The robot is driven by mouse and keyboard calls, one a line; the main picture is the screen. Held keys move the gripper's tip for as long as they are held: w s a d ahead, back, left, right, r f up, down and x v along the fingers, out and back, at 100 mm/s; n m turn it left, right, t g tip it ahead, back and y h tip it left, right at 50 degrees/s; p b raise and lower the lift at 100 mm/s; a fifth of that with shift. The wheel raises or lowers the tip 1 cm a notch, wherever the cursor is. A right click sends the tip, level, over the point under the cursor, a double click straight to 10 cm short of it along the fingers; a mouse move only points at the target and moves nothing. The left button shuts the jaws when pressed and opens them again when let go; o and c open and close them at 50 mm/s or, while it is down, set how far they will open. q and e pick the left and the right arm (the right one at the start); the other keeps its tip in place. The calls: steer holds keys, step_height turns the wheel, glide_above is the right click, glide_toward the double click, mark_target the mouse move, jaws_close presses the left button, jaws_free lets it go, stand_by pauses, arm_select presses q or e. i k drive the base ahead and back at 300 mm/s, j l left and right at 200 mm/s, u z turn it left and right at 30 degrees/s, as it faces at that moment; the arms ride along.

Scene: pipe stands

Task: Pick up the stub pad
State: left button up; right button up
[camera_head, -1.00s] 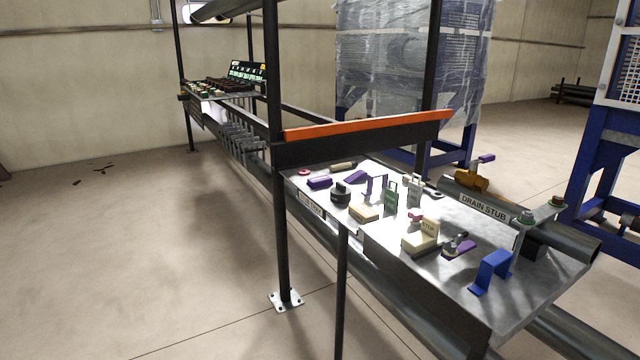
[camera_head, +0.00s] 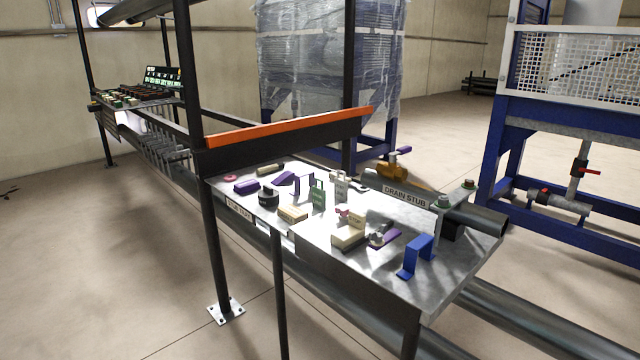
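No object can be told for certain as the stub pad at this size. A cream block (camera_head: 348,237) with an upright part sits near the middle of the metal bench top (camera_head: 345,275); its small lettering is unclear. A lower, flat cream block (camera_head: 293,214) lies to its left. A purple piece (camera_head: 385,240) with a grey metal part on it lies just right of the cream block. Neither of my grippers is in view.
A blue bracket (camera_head: 417,257) stands near the bench's right front. Purple blocks (camera_head: 246,187), a black round part (camera_head: 268,197), a green tag (camera_head: 318,194) and a white tag (camera_head: 340,186) crowd the left. A black post (camera_head: 200,170) and orange-topped beam (camera_head: 290,129) border the bench.

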mark_target(247, 186)
steer(key=i+j+z, duration=0.2)
steer(key=z, duration=0.6)
steer(key=i+j+z, duration=0.25)
steer(key=j, duration=0.15)
steer(key=j+z, duration=0.25)
steer(key=j, duration=0.15)
steer(key=i+j, duration=0.1)
steer(key=j, duration=0.35)
steer(key=i+j+z, duration=0.1)
steer(key=j, duration=0.3)
steer(key=i+j, duration=0.15)
steer(key=j, duration=0.3)
steer(key=i+j, duration=0.1)
steer(key=j, duration=0.35)
steer(key=i+j+z, duration=0.1)
steer(key=j, duration=0.35)
